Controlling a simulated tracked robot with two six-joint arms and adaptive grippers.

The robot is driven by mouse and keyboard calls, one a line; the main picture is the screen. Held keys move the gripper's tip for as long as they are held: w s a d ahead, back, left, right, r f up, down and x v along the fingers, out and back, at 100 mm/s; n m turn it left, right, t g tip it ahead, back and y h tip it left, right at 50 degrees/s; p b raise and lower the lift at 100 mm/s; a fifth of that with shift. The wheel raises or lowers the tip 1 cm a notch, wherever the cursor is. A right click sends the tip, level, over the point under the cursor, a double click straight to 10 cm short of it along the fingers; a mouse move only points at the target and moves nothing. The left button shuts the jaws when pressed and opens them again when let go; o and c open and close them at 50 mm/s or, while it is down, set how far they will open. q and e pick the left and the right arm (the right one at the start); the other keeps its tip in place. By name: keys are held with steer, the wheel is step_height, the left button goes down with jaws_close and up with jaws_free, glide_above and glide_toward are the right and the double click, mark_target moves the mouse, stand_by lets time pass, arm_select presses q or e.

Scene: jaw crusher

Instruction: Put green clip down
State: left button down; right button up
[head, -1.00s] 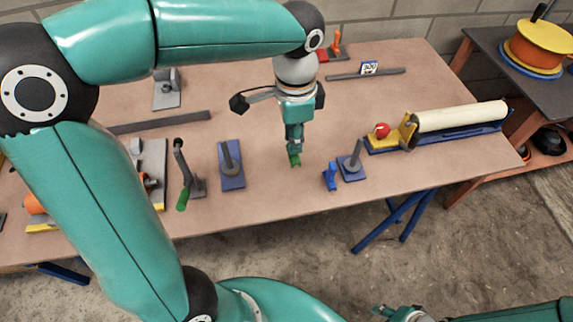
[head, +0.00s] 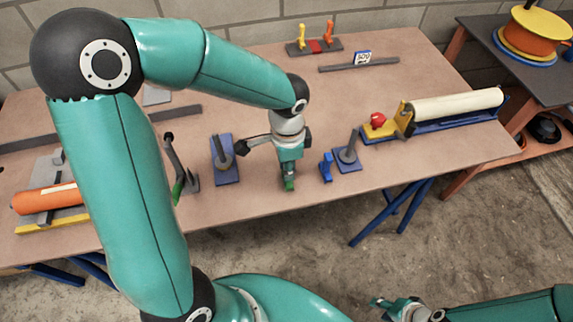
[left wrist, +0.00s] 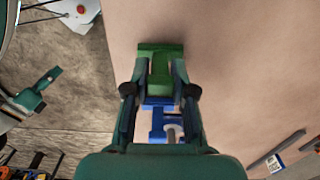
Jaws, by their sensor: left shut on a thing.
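My left gripper (head: 289,178) is shut on the green clip (head: 289,185) and points down over the front part of the table, between two blue bases with grey posts. The green clip (left wrist: 160,68) also shows between the fingertips in the left wrist view. I cannot tell whether it touches the tabletop. A blue clip (head: 326,168) stands to the right of my left gripper, beside the right blue base (head: 347,162). My right gripper (head: 395,308) is low in the head view, off the table, and its jaws are too small to read.
A green-handled lever (head: 175,185) and the other blue base (head: 225,170) stand to the left. A roller on a blue rail (head: 450,112) lies at the right. A red-and-grey base with yellow and orange pegs (head: 314,46) is at the back. The table (head: 250,215) is bare toward its front edge.

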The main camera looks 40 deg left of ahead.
arm_select(q)
steer(key=shift+f, duration=0.15)
steer(key=c, duration=1)
jaws_free()
steer(key=shift+o, duration=0.2)
steer(key=shift+w+r, duration=0.1)
steer(key=shift+r, duration=0.25)
step_height(320, 180, up, 12)
steer(key=p, duration=0.1)
steer(key=shift+f, duration=0.15)
